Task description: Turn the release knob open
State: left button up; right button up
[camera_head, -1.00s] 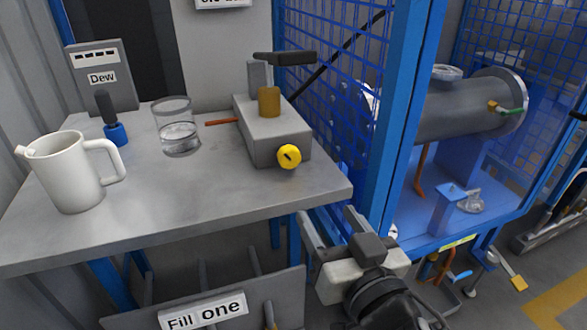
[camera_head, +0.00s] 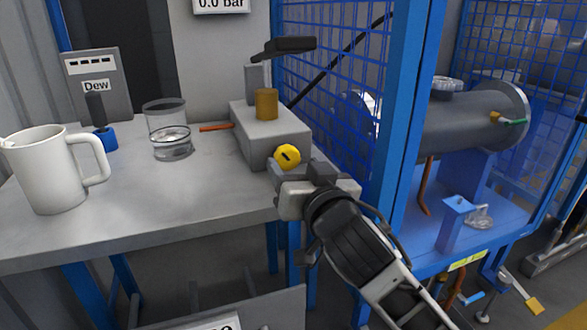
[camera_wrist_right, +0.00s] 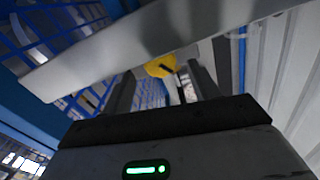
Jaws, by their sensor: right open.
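The yellow release knob (camera_head: 287,156) is on the front face of a grey block (camera_head: 262,133) on the bench. It has a dark slot that looks slanted. My right gripper (camera_head: 291,171) is just below and in front of the knob. In the right wrist view the knob (camera_wrist_right: 160,66) shows past the open fingers, roughly between their tips (camera_wrist_right: 161,77). Nothing is held, and I cannot tell whether a finger touches the knob. My left gripper is not in view.
The metal bench (camera_head: 140,215) carries a white mug (camera_head: 48,175), a glass of water (camera_head: 170,135) and a blue-based tool (camera_head: 103,135). A blue mesh cage (camera_head: 335,90) stands close on the right.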

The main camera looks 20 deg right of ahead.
jog(key=shift+w, duration=0.95)
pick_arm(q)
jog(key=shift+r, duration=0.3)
pick_arm(e)
jog(key=shift+c, duration=0.2)
jog(key=c, duration=0.9)
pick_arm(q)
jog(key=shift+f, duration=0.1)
